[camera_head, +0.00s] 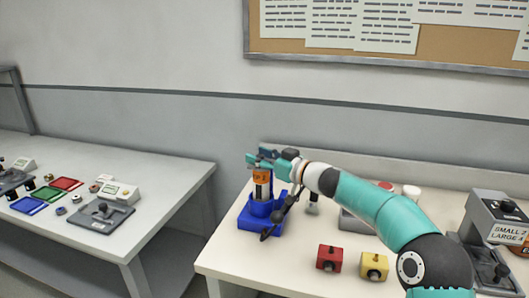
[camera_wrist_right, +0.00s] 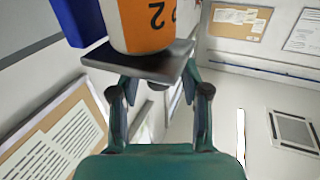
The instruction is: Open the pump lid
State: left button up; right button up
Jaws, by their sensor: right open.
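The pump (camera_head: 262,210) is a blue stand at the left end of the white table, with an orange cylinder (camera_head: 262,177) upright in it. A flat grey plate (camera_wrist_right: 145,65), which looks like the lid, lies across the cylinder's end and appears closed. My right gripper (camera_head: 257,159) is at the top of the pump, its fingers open around the plate in the wrist view (camera_wrist_right: 160,85). I cannot tell whether they touch it. My left gripper is not in view.
A red block (camera_head: 329,257) and a yellow block (camera_head: 374,265) sit at the table's front. A grey device labelled small and large (camera_head: 497,212) stands at the right. A second table (camera_head: 150,185) with coloured trays is at the left, across a gap.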

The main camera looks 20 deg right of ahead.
grip_shut()
dwell(0.3)
